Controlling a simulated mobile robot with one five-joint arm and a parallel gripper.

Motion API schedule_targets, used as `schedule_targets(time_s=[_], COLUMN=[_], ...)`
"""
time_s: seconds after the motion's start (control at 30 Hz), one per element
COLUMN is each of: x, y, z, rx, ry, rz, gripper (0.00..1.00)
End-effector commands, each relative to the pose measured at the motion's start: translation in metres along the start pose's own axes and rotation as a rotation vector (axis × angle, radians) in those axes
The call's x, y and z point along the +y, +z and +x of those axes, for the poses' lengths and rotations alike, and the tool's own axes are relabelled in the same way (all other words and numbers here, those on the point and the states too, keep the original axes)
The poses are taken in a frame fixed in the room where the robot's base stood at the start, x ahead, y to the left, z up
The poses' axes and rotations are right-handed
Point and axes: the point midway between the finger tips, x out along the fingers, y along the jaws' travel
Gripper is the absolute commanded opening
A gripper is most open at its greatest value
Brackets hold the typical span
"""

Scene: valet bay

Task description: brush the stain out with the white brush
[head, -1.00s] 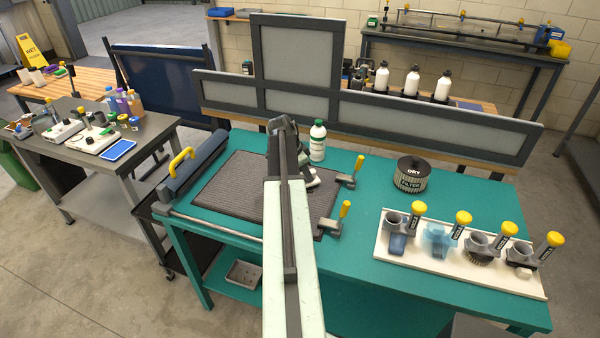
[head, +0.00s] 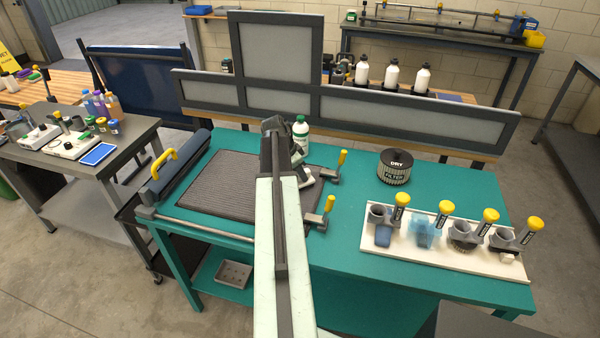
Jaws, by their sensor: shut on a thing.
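My arm reaches over the teal bench, and my gripper (head: 298,170) is at the right part of the dark ribbed mat (head: 228,183). It is shut on a small pale object (head: 303,177), largely hidden by my arm; I cannot tell whether it is a brush. A white rack (head: 400,248) on the right of the bench holds several tools with yellow handles. A dark-bristled piece (head: 463,243) and a small white piece (head: 508,258), which may be the white brush, show there. No stain is visible on the mat; my arm covers part of it.
Two yellow-handled clamps (head: 326,211) stand at the mat's right edge. A white bottle with a green cap (head: 300,133) is just behind my gripper. A dry filter canister (head: 394,167) stands right of it. A grey-framed panel (head: 400,113) rises behind the bench.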

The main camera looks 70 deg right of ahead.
Motion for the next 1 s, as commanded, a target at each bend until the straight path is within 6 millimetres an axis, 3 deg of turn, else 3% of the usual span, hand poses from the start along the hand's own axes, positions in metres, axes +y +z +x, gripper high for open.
schedule_targets(time_s=[1.0], x=[-0.050], y=[0.045], z=[-0.019], rx=[-0.004], ry=[0.001], rz=[-0.002], gripper=[0.00])
